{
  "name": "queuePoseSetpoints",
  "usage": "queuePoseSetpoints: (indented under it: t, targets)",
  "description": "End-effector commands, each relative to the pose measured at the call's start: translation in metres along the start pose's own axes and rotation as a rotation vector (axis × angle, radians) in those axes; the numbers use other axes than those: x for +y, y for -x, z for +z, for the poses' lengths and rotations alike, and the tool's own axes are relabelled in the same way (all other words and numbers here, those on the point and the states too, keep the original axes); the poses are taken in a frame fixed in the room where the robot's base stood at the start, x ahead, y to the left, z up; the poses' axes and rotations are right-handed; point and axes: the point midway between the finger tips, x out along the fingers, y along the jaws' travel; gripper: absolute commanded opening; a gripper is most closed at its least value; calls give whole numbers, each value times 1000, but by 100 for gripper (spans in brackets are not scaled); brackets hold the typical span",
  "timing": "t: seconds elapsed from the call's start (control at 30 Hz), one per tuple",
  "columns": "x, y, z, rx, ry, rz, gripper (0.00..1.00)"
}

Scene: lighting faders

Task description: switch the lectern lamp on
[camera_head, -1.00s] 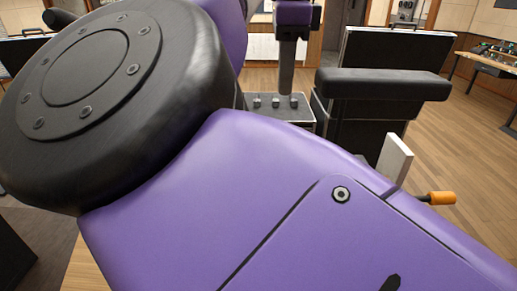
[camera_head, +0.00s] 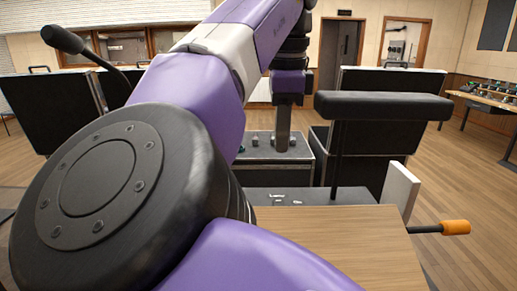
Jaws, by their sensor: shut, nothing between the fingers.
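What looks like the lectern lamp is a long black padded-looking bar (camera_head: 383,106) on a thin dark stem, right of centre. The stem rises behind a light wooden top (camera_head: 330,235). At the wooden top's far edge lies a dark strip with small pale switch-like parts (camera_head: 276,197); their positions are too small to tell. My gripper (camera_head: 283,148) points down beyond this strip, over a dark case (camera_head: 262,158) with several small knobs (camera_head: 254,141). It looks shut and empty. Whether its tip touches the case or a knob, I cannot tell.
An orange-tipped lever (camera_head: 455,228) sticks out at the wooden top's right, by a white upright plate (camera_head: 400,190). Black cases (camera_head: 385,75) stand behind. A gooseneck microphone (camera_head: 64,40) is at upper left. Floor is clear at right.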

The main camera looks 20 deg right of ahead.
Motion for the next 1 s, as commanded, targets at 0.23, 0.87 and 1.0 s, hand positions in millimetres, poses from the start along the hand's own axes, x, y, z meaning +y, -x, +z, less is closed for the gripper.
queuePoseSetpoints:
  t: [0.23,0.87,1.0]
  targets:
    - [1,-50,0,2,-1,2,0]
    - [0,-122,-1,1,0,0,0]
    - [0,-122,-1,1,0,-1,0]
